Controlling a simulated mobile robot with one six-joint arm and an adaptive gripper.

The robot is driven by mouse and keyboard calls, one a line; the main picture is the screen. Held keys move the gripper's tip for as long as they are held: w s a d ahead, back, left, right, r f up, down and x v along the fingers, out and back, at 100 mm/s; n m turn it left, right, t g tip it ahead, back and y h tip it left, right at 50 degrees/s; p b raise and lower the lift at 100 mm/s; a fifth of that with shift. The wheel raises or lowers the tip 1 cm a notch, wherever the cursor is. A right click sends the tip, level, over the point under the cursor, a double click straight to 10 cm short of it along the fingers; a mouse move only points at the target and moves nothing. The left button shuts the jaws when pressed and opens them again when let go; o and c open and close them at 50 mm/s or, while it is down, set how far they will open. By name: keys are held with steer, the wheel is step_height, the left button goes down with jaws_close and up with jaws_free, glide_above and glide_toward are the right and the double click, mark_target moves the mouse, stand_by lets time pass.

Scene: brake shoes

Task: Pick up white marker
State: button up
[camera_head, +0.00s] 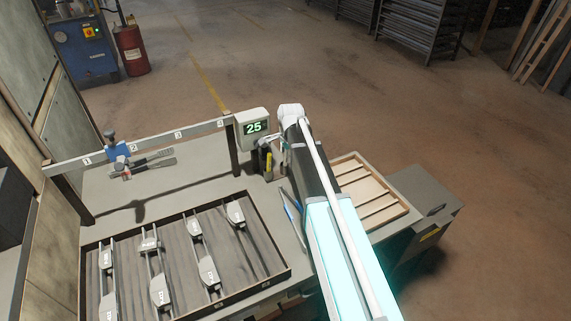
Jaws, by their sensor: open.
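I cannot clearly make out the white marker. My arm rises from the lower right to a white joint just right of the display and covers part of the bench.
A dark-rimmed tray (285,274) holds several brake shoes. A numbered rail (205,129) with a blue slider (119,151) runs behind it to the display (254,127). Dark-handled tools (152,161) lie near the slider. A slatted wooden tray (367,193) sits right of my arm.

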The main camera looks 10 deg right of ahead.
steer(key=shift+w+f+b, duration=0.1)
steer(key=shift+f+b, duration=0.25)
steer(key=shift+f, duration=0.3)
steer(key=shift+a, duration=0.1)
jaws_close()
